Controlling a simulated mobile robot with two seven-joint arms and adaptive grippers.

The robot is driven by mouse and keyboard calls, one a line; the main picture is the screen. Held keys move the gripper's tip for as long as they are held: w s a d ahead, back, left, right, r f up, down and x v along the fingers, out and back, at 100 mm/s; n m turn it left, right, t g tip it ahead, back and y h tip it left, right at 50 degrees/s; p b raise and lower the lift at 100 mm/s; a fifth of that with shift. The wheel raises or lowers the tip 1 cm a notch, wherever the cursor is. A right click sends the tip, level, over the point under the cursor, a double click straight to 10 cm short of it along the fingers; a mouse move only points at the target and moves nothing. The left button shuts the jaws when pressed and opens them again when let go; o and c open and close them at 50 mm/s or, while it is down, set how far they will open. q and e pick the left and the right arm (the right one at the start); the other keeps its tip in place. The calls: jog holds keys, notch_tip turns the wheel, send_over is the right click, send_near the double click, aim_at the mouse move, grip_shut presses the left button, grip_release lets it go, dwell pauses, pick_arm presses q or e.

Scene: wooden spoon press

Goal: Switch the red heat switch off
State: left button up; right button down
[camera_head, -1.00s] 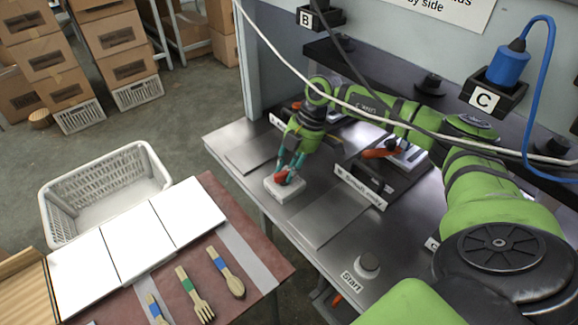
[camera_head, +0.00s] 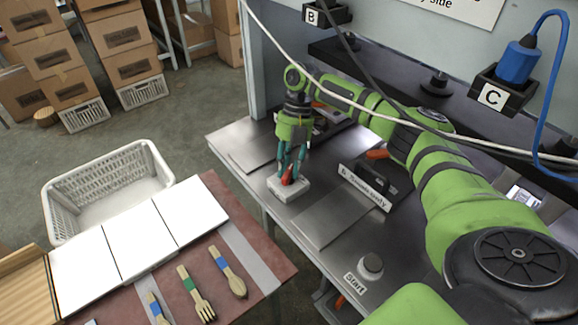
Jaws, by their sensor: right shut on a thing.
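The red heat switch (camera_head: 287,175) is a small red lever on a white box (camera_head: 289,191) at the left part of the metal bench. My right gripper (camera_head: 288,172) points down from above with its teal fingers around the red lever, shut on it. The fingers partly hide the lever, and I cannot tell its exact tilt. My left gripper does not show in the head view.
The metal bench (camera_head: 335,218) carries a black press part with a label (camera_head: 364,187) and a Start button (camera_head: 371,265). A white basket (camera_head: 60,213), white panels and wooden cutlery (camera_head: 228,273) are at the left. A white cable hangs across my right arm.

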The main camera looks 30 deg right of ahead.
jog(key=shift+n, duration=0.3)
jog(key=c, duration=1.3)
grip_release()
jog(key=v, duration=0.7)
jog(key=shift+w+r, duration=0.1)
jog(key=shift+r, duration=0.2)
